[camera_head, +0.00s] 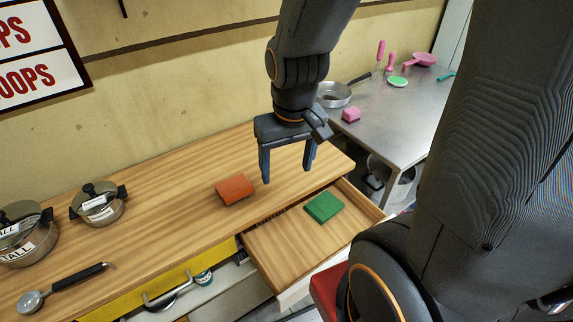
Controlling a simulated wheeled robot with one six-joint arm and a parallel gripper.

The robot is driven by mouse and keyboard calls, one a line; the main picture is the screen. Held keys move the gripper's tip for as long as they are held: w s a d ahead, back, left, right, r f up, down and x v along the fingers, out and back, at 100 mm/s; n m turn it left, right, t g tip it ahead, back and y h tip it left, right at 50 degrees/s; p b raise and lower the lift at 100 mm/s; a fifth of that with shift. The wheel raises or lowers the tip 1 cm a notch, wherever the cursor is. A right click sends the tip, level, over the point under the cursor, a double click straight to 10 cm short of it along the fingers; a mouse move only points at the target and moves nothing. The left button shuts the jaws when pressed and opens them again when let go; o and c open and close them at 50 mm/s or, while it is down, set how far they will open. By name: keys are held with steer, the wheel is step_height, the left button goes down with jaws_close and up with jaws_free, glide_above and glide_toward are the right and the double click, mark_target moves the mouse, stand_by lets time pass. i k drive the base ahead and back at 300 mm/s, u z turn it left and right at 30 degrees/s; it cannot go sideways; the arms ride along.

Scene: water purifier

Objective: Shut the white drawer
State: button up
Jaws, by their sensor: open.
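The drawer (283,250) is pulled out from under the right end of the wooden counter, with a bare wood inside. Its white front (308,282) shows only in part, as my arm covers the rest. A green block (324,207) lies inside the drawer. My gripper (287,176) hangs above the counter, behind the open drawer, with its two fingers apart and pointing down. Nothing is between the fingers. It does not appear to touch the drawer.
An orange block (235,189) lies on the wooden counter (160,200) left of my gripper. Two pots (98,204) and a ladle (60,288) are at the left. A yellow drawer with a handle (168,290) is below. A metal table (400,115) with pans stands at the right.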

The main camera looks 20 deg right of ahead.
mark_target(286, 249)
steer(key=z, duration=1.7)
steer(key=k, duration=0.4)
steer(key=u, duration=0.8)
